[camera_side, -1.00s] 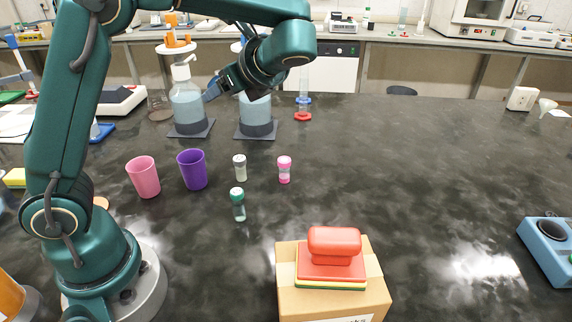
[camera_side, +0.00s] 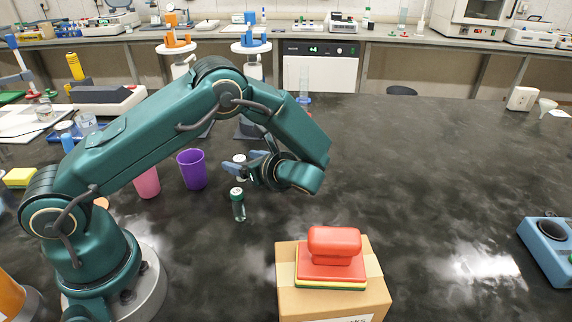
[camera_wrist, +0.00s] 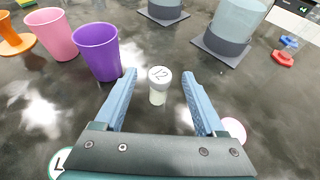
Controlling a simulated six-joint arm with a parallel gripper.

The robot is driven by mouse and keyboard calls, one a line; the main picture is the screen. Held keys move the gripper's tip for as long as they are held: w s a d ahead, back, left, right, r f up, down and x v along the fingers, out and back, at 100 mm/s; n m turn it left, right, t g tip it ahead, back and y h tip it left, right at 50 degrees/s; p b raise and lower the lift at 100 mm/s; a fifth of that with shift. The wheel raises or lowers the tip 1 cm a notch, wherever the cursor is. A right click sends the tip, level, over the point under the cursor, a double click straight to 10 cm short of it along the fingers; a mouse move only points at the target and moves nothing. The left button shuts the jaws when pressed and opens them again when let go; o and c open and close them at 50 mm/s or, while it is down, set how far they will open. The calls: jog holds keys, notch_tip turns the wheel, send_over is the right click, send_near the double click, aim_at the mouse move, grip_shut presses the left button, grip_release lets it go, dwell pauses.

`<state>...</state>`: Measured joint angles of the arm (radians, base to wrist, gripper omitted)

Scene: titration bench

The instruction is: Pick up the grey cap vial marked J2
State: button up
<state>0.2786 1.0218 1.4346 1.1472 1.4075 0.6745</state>
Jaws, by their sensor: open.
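The grey cap vial (camera_wrist: 158,83) stands upright on the dark bench in the wrist view, with a pale body. The mark on its cap top looks like J2. My gripper (camera_wrist: 159,75) is open, with one blue finger on either side of the vial and a visible gap to each. In the side view my gripper (camera_side: 238,165) is low over the bench. It partly hides the grey cap vial (camera_side: 239,158), whose cap shows beside the fingers.
A green cap vial (camera_side: 238,206) stands close by, nearer the side camera. A pink-capped vial (camera_wrist: 233,129) shows partly behind the right finger. A purple cup (camera_side: 192,170) and a pink cup (camera_side: 147,183) stand to the left. A box (camera_side: 332,302) stands in front.

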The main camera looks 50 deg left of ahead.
aim_at(234, 159)
jog(key=shift+x, duration=2.65)
jog(key=shift+f, duration=0.1)
jog(key=shift+d, duration=0.1)
grip_shut()
